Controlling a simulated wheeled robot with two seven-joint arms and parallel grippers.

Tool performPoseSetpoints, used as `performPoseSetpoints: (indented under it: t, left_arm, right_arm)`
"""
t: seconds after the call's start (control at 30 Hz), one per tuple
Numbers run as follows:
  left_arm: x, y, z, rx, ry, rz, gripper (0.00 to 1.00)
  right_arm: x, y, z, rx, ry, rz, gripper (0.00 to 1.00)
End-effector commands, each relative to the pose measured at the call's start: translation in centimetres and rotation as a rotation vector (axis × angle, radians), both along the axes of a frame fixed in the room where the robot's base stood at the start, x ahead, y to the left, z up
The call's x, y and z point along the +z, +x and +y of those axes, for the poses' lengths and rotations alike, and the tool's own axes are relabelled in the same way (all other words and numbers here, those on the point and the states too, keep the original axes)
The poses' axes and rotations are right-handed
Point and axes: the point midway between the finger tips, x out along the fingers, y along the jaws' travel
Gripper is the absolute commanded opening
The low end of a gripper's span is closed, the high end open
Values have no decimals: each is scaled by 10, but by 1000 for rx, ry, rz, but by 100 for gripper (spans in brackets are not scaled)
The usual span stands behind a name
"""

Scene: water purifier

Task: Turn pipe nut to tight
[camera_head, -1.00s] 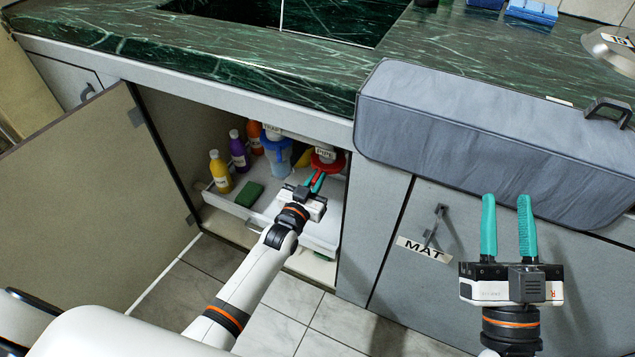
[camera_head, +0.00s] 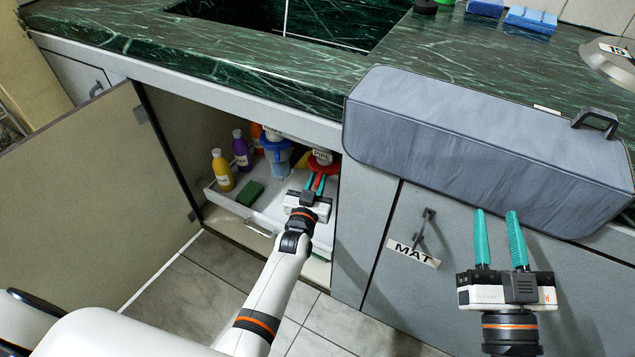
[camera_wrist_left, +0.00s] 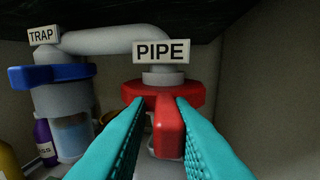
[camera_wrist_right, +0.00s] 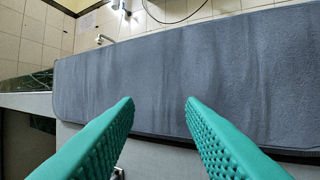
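The red pipe nut (camera_wrist_left: 168,125) sits below the white PIPE label (camera_wrist_left: 161,51) in the left wrist view, with a lug pointing toward me. It also shows inside the open cabinet in the head view (camera_head: 324,164). My left gripper (camera_wrist_left: 161,101) has its teal fingers partly closed on either side of this lug. The right finger meets the lug's edge; contact on the left side is hard to judge. In the head view my left gripper (camera_head: 315,183) reaches into the cabinet.
A blue trap collar (camera_wrist_left: 55,74) sits left of the nut. Yellow (camera_head: 222,170) and purple (camera_head: 241,150) bottles and a green sponge (camera_head: 250,193) stand in the cabinet's white tray (camera_head: 219,199). The cabinet wall is close right of the nut.

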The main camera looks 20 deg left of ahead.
Motion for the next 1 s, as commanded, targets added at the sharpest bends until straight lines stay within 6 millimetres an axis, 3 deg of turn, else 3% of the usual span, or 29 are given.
performPoseSetpoints:
  t: [0.03, 0.57, 0.77, 1.0]
  left_arm:
    - [7, 4, -2, -4, 1, -12, 32]
    - [3, -2, -3, -5, 0, -3, 35]
    - [3, -25, -4, -5, 0, -1, 35]
    - [4, -69, -7, -6, 0, -1, 35]
  right_arm:
    - [0, 0, 0, 0, 0, 0, 36]
    - [-1, 1, 0, 0, -3, 14, 36]
    - [-28, 4, -3, -10, -52, 195, 36]
    - [-75, -4, -14, -30, -129, 501, 36]
